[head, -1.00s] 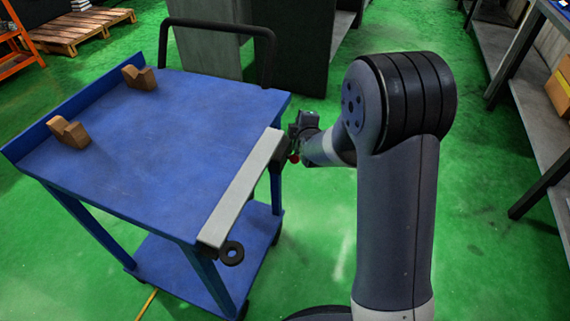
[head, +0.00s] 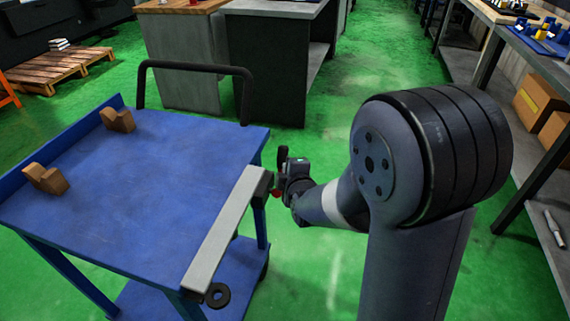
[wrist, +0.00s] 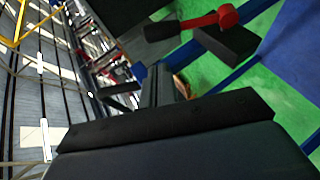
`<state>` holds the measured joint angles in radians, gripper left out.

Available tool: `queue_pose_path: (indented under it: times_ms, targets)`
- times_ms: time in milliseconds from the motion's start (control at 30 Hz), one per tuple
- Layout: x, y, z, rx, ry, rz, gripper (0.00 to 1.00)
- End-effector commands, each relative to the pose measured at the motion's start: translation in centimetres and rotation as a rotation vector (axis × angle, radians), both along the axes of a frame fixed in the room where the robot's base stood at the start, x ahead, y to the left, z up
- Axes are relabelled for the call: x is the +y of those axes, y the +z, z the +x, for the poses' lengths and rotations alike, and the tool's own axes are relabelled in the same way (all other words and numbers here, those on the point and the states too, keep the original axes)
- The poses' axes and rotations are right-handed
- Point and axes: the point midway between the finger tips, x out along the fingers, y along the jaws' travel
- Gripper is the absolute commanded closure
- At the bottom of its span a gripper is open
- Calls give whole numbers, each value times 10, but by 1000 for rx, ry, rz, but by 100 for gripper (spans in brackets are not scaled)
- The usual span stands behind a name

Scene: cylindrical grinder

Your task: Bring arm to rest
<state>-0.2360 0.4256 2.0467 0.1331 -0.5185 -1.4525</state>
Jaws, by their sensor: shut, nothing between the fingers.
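My arm rises at the right of the head view and bends left at its big round joint. My gripper (head: 283,170) is at its far end, a small dark shape just right of the blue trolley (head: 160,190). It is shut and holds nothing.
A grey bar (head: 228,230) runs along the trolley's right edge, close to my gripper. Two brown V-shaped blocks (head: 117,120) (head: 46,178) stand on its left side. A dark cabinet (head: 268,65) stands behind. A workbench (head: 520,55) stands right. Green floor is open between.

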Motion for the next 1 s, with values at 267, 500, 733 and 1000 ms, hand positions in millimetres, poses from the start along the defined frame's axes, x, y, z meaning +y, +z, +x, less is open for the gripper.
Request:
queue_pose_path:
  times_ms: [267,500,733,1000]
  targets:
    - [-1,2,-7,0,0,0,100]
    - [-1,2,-7,0,0,0,100]
    - [0,0,-2,0,0,0,100]
    - [5,-15,31,1,-1,0,100]
